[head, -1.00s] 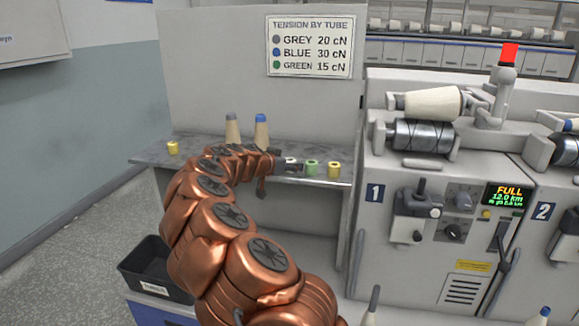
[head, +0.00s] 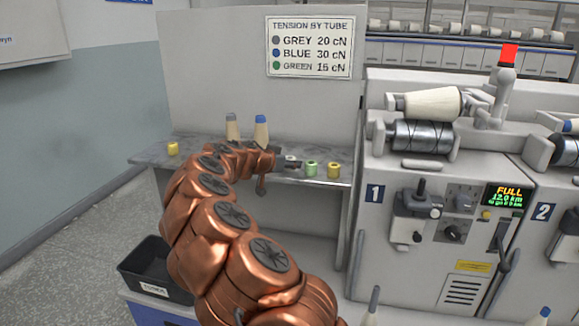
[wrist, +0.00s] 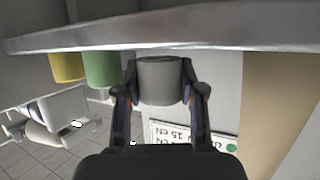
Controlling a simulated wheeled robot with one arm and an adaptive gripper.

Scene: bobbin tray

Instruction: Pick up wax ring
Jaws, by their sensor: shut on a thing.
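In the wrist view, which looks upside down, the ring is close to the shelf edge. I cannot tell whether it still touches the shelf. In the head view my gripper (head: 291,165) is at the shelf's front, partly hidden by my arm, and only a little of the ring shows. A green ring (head: 312,169) and a yellow ring (head: 334,171) stand just right of it. They also show in the wrist view, green (wrist: 103,68) and yellow (wrist: 68,67).
The grey shelf (head: 148,160) also bears another yellow ring (head: 173,149) and two cones, grey-tipped (head: 232,128) and blue-tipped (head: 261,131). A back panel with a tension sign (head: 309,47) rises behind. The winding machine (head: 400,270) stands right. A black bin (head: 150,268) is below left.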

